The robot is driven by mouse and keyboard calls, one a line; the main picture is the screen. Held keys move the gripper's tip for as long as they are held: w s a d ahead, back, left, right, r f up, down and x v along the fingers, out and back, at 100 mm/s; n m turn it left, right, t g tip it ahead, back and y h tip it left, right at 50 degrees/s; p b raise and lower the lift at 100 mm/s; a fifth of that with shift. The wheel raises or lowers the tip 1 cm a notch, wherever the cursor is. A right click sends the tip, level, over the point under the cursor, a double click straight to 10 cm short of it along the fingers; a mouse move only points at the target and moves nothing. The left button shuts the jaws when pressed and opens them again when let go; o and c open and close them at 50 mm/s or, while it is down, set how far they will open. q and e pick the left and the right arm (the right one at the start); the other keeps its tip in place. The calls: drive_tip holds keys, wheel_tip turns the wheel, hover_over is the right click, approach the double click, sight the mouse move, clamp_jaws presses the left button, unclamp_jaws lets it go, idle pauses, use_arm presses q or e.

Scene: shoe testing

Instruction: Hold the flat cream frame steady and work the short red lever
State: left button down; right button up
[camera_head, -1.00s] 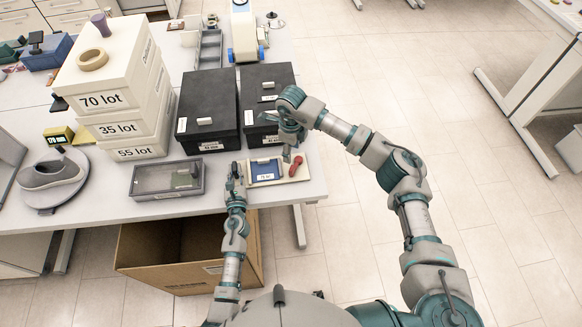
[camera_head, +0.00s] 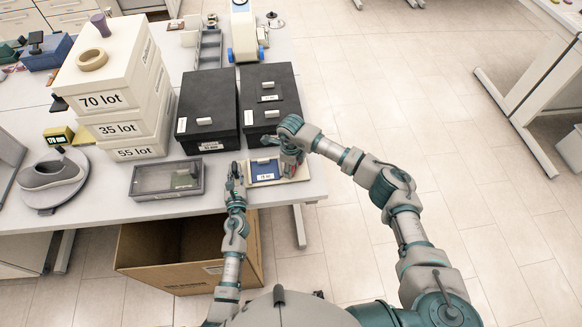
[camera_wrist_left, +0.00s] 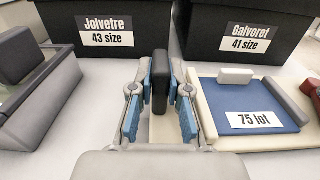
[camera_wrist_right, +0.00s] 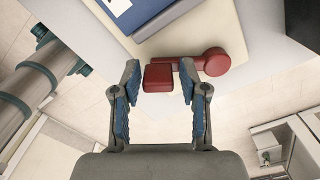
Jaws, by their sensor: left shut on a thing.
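The flat cream frame (camera_head: 302,174) lies at the table's front right corner, with a blue panel (camera_wrist_left: 250,105) labelled "75 lot". My left gripper (camera_head: 236,178) is at the frame's left side. In the left wrist view its fingers (camera_wrist_left: 160,95) are shut on a dark upright grip with a cream part below it. The short red lever (camera_wrist_right: 190,66) is on the frame's right part, with a round hub (camera_wrist_right: 216,62) and a block-shaped end (camera_wrist_right: 158,78). My right gripper (camera_wrist_right: 160,85) is open, with the block end between its fingertips and gaps on both sides.
Two black shoe boxes (camera_head: 207,105) (camera_head: 268,95) stand just behind the frame. A grey lidded case (camera_head: 166,180) lies left of my left gripper. White boxes (camera_head: 105,75) are stacked further left. A cardboard box (camera_head: 190,258) is on the floor below the table edge.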

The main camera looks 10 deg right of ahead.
clamp_jaws()
drive_tip(key=shift+w+a+m, duration=0.15)
drive_tip(key=shift+w+m, duration=0.05)
drive_tip(key=shift+m, duration=0.2)
drive_tip(key=shift+o, duration=2.4)
unclamp_jaws()
wheel_tip(320, 180, up, 12)
